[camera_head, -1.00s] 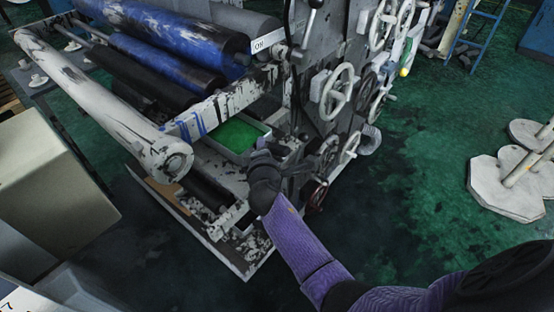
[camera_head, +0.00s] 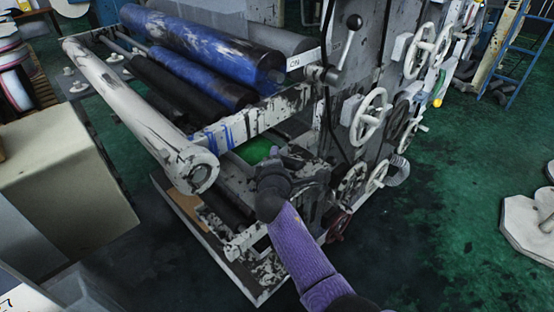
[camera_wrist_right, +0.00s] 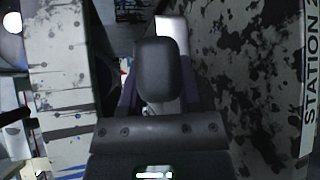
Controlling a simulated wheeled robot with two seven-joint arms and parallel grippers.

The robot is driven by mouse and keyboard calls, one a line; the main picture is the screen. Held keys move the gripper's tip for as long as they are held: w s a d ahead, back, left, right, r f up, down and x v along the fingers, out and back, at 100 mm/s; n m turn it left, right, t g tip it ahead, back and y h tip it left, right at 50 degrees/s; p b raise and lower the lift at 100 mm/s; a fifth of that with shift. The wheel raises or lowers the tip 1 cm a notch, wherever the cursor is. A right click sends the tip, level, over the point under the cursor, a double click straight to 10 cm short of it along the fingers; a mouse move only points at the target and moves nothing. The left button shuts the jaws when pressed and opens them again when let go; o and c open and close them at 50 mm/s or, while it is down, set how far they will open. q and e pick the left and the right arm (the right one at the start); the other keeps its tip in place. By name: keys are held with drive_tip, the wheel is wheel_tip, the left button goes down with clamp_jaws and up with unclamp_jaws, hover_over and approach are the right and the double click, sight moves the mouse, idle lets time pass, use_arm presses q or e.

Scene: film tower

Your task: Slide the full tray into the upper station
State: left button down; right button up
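The tray, filled with bright green (camera_head: 258,151), sits low in the near end of the printing machine (camera_head: 262,108), below a paint-marked beam. Only a small patch of green shows; the beam and my right arm hide most of the tray. My right gripper (camera_head: 273,160) is at that opening, next to the green as seen in the head view. Its fingertips and any contact with the tray are hidden. The right wrist view shows a dark finger part (camera_wrist_right: 155,70) between pale speckled walls, and no clear gap or held object. My left gripper is out of view.
A "STATION 2" label (camera_wrist_right: 309,80) is on the wall at the right of the wrist view. Handwheels (camera_head: 370,114) and a lever (camera_head: 349,38) project beside my right arm. A white roller (camera_head: 140,108) lies left.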

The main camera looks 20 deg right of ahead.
drive_tip(key=shift+o, duration=1.4)
